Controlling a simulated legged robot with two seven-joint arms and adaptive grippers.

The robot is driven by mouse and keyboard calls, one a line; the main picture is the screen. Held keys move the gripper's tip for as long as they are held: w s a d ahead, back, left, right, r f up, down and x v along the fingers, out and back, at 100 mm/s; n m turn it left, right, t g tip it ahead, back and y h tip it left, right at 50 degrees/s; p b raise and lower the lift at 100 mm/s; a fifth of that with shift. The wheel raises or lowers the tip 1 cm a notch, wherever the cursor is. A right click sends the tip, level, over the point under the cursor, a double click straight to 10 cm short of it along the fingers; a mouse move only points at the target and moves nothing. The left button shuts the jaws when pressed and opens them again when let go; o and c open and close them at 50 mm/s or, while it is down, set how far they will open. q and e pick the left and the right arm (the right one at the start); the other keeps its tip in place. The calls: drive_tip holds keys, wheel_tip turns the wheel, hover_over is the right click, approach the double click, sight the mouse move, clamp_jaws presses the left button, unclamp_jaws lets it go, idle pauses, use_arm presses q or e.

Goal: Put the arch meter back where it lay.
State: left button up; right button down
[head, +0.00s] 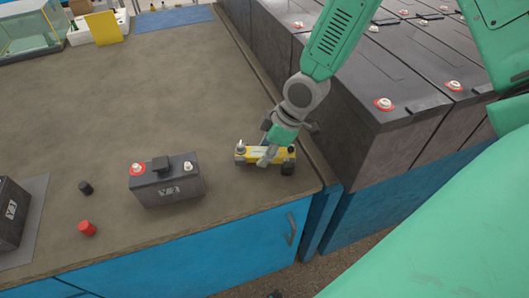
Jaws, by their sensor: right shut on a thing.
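The arch meter (252,156) is a small yellow bar with dark ends, near the right edge of the brown bench top. A pale metal tip stands up at its left end, and a black round part is at its right end. My right gripper (267,158) comes down from above and is shut on the meter's middle, hiding part of it. I cannot tell whether the meter touches the bench or hangs just above it. My left gripper is not in view.
A dark battery (168,185) stands left of the meter, with a black cap (86,187) and a red cap (87,228) beyond it. Another battery (12,212) is at the left edge. Large battery rows (405,130) stand on the right. The bench top's middle (140,90) is clear.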

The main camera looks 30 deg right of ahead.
drive_tip(key=c, duration=1.4)
unclamp_jaws()
drive_tip(key=shift+a, duration=0.1)
drive_tip(key=shift+c, duration=0.2)
drive_tip(key=o, duration=0.4)
drive_tip(key=shift+a, duration=0.2)
drive_tip(key=shift+a+r, duration=0.2)
drive_tip(key=shift+a, duration=0.2)
drive_tip(key=v, duration=0.3)
drive_tip(key=d+p+v, duration=0.1)
drive_tip(key=v, duration=0.2)
drive_tip(key=shift+d+r+p, duration=0.1)
drive_tip(key=shift+r+p, duration=0.1)
drive_tip(key=shift+p, duration=0.1)
drive_tip(key=shift+s+r, duration=0.2)
drive_tip(key=shift+r, duration=0.1)
drive_tip(key=shift+a+r, duration=0.2)
drive_tip(key=shift+a, duration=0.05)
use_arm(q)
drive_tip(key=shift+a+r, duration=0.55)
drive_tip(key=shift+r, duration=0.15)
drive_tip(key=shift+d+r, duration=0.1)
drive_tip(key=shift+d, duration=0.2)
use_arm(e)
drive_tip(key=shift+d+f, duration=0.15)
drive_tip(key=shift+d, duration=0.15)
